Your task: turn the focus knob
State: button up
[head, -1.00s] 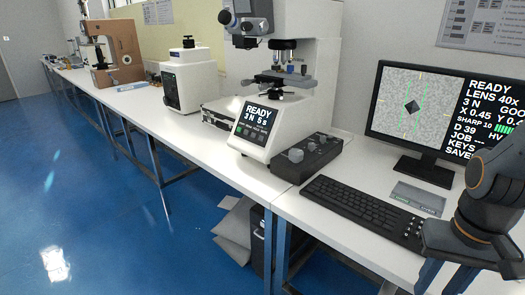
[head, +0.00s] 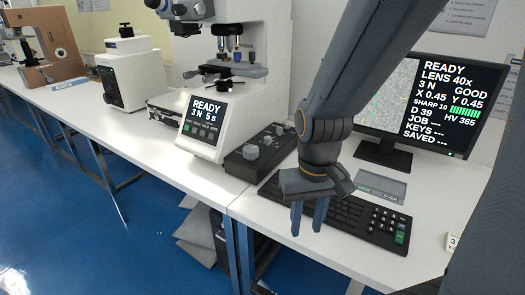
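A dark control box (head: 236,164) with several grey knobs sits on the bench beside the tester. The nearest and largest knob (head: 250,152) is on its front left part. I cannot tell which knob is the focus knob. The white hardness tester (head: 262,55) stands behind the box, with a lit panel (head: 206,118) reading READY, 3 N, 5 s. My gripper (head: 308,222) points down over the left part of the keyboard, in front and to the right of the box. Its two fingers are apart with nothing between them. It hides part of the keyboard.
A black keyboard (head: 362,222) lies under and right of my gripper. A monitor (head: 462,110) reading READY, LENS 40x, SHARP 10 stands behind it, partly covered by my arm. A grey pad (head: 382,186) lies between them. Other testers line the bench to the left.

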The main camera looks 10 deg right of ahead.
aim_at(250, 152)
jog(key=z, duration=0.05)
jog(key=k, duration=1.2)
jog(key=u, duration=0.8)
jog(key=i, duration=1.2)
jog(key=z, duration=0.55)
jog(key=i, duration=0.45)
jog(key=z, duration=0.5)
